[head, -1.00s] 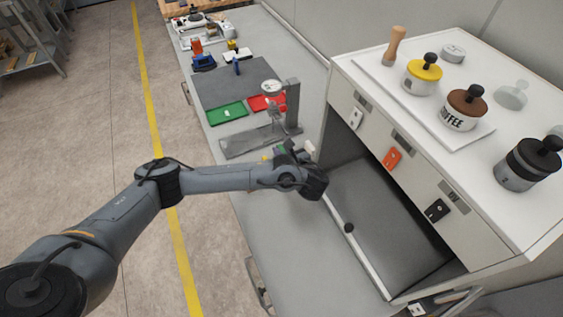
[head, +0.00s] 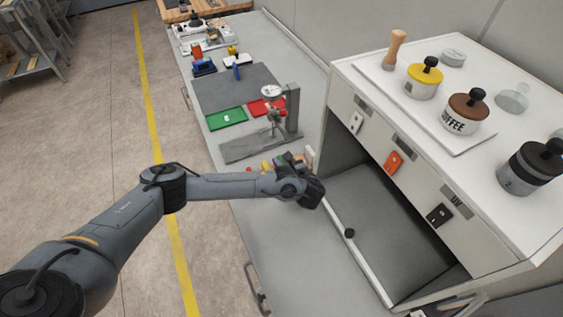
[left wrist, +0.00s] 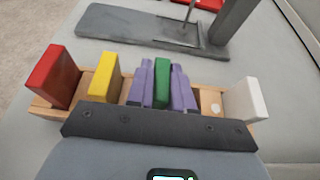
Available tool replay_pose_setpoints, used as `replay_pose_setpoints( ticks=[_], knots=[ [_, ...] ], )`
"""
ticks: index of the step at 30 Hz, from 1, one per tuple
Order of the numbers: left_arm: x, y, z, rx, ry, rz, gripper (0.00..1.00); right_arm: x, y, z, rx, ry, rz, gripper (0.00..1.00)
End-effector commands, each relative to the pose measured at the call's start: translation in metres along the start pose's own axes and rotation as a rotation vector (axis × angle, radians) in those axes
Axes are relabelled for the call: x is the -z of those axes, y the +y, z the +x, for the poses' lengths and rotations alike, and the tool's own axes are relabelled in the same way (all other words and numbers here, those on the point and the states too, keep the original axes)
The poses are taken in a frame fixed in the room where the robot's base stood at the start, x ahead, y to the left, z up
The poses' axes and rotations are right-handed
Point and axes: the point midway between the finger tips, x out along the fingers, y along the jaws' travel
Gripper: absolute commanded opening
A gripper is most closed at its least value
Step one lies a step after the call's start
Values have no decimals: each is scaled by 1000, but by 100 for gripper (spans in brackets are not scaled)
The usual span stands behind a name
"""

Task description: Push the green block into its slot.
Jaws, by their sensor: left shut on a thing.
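A wooden holder (left wrist: 205,101) crosses the left wrist view with coloured blocks standing along it. From left to right these are a red block (left wrist: 55,77), a yellow block (left wrist: 104,77), the green block (left wrist: 162,83) and a white block (left wrist: 246,99). My left gripper (left wrist: 163,86) has its two purple fingers on either side of the green block and is shut on it. The foot of the green block is hidden by the gripper's dark body, so its depth in the holder cannot be told. In the head view the left gripper (head: 284,161) is over the bench, partly hiding the blocks.
A dial-gauge stand (head: 291,108) stands just behind the holder. Green (head: 226,118) and red (head: 266,106) trays lie beyond it. A white cabinet (head: 345,118) with an open bay is close on the right. The bench front (head: 285,235) is clear.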

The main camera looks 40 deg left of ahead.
Motion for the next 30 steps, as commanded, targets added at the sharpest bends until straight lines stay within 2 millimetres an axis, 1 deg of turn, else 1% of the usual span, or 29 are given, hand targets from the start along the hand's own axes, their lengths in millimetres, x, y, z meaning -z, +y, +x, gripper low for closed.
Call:
replay_pose_setpoints(
  ticks=[2, 3, 7, 8, 17, 20, 23, 26, 30],
  knots=[
    [3, 0, 1, 0, 0, 1, 0, 0, 0, 2, 0, 0, 0, 78],
    [3, 0, 1, 0, 0, 1, 24, 0, 0, 2, 0, 0, 0, 78],
    [2, 0, 1, 0, 0, 1, 44, 0, 0, 1, 0, 0, 0, 78],
    [2, 0, 1, 0, 0, 1, 46, 0, 0, 1, 0, 0, 0, 78],
    [1, 0, 0, 0, 0, 0, 46, 0, -1, 0, 5, 1, 6, 78],
    [-1, 0, -3, 1, 1, 1, 46, 1, -2, -1, 6, 2, 8, 78],
    [0, 0, -13, 2, 2, 1, 46, 2, -2, -2, 7, 2, 9, 78],
    [0, 0, -28, 3, 2, 1, 46, 2, -2, -3, 8, 2, 10, 78],
    [0, 0, -57, 4, 4, 1, 46, 2, -2, -4, 7, 2, 10, 78]
  ],
)
